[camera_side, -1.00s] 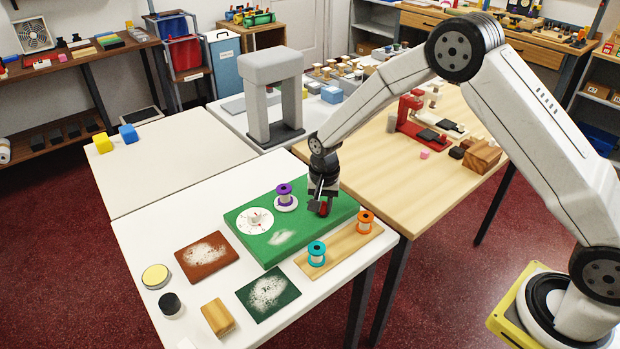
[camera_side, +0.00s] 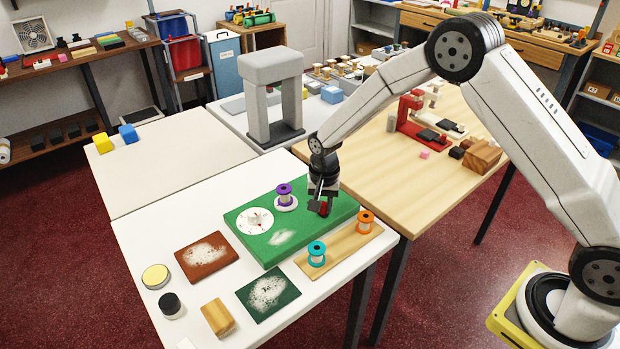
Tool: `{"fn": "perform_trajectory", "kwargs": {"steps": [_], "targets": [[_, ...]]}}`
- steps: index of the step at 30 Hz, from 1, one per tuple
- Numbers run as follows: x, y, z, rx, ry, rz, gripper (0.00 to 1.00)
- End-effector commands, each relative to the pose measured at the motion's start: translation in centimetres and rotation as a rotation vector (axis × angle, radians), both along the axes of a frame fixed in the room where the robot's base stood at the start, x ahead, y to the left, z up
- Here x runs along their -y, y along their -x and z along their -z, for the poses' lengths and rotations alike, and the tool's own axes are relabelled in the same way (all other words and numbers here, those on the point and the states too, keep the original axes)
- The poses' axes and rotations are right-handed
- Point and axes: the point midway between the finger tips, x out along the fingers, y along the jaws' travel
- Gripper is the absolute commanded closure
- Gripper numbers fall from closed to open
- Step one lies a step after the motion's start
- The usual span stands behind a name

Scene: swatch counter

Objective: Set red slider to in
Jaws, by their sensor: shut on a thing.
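A green board (camera_side: 262,247) lies on the white table. On it are a white dial (camera_side: 255,221) with a red pointer and a purple spool (camera_side: 285,194) on a white disc. My gripper (camera_side: 322,209) points down over the board's right part, right of the purple spool. It is shut on the red slider (camera_side: 325,209), of which only a small red part shows between and beside the fingers. The slider's track and any in or out marks are hidden by my gripper or too small to tell.
A wooden strip with a teal spool (camera_side: 317,254) and an orange spool (camera_side: 365,222) lies in front of the board. A brown swatch (camera_side: 190,262), a dark green swatch (camera_side: 290,298) and a wooden block (camera_side: 217,318) lie nearer. A grey arch (camera_side: 260,75) stands behind.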

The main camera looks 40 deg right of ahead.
Motion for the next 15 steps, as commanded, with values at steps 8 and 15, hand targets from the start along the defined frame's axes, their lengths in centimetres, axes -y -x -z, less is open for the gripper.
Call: {"fn": "perform_trajectory", "kwargs": {"steps": [8, 15], "targets": [[-0.1, -0.9, -0.1, 0.004, -0.001, 0.000, 1.00], [-0.1, -3.2, 0.0, 0.003, -0.001, 0.001, 1.00]]}}
